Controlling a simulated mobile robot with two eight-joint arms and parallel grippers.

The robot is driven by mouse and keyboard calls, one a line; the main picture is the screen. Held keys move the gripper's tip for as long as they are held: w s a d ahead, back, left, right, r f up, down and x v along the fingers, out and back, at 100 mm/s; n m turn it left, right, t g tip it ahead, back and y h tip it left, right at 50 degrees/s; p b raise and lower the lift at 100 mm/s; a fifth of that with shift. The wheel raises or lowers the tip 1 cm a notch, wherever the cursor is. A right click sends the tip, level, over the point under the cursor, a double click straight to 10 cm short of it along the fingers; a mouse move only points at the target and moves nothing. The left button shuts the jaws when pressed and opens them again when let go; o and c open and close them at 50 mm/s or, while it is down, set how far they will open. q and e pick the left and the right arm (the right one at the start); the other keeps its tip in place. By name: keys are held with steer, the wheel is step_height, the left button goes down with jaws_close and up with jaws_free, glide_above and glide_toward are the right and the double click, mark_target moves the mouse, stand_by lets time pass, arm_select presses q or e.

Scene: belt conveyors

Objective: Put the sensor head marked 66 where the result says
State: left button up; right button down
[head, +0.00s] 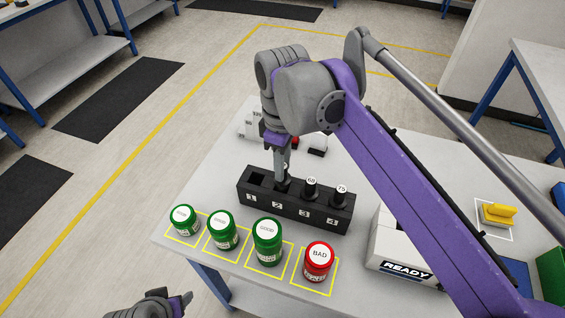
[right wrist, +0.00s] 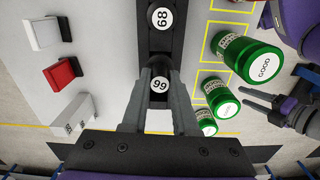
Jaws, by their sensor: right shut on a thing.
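The sensor head marked 66 (right wrist: 160,86) is between the fingertips of my right gripper (right wrist: 160,78), which is shut on it. In the right wrist view its label appears upside down. In the head view my right gripper (head: 283,165) points down at slot 2 of the black rack (head: 318,217); the fingers partly hide the sensor head, and I cannot tell how deep it sits. Green jars (head: 267,240) with GOOD lids and a red jar (head: 318,262) with a BAD lid stand in front. A white READY box (head: 396,250) is right of the rack. My left gripper (head: 182,302) is at the bottom edge.
Sensor heads marked 68 (head: 311,186) and 75 (head: 341,193) stand in slots 3 and 4; slot 1 looks empty. Yellow outlines surround the jars. Small white and red items (right wrist: 62,73) lie behind the rack. A yellow object (head: 497,213) is at the right.

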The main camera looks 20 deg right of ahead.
steer(key=shift+f, duration=0.3)
steer(key=shift+f+b, duration=0.45)
steer(key=shift+f, duration=0.2)
steer(key=shift+f, duration=0.2)
stand_by(0.4)
steer(key=c, duration=0.6)
jaws_free()
step_height(320, 180, up, 11)
steer(key=shift+f+p, duration=0.1)
steer(key=shift+p, duration=0.75)
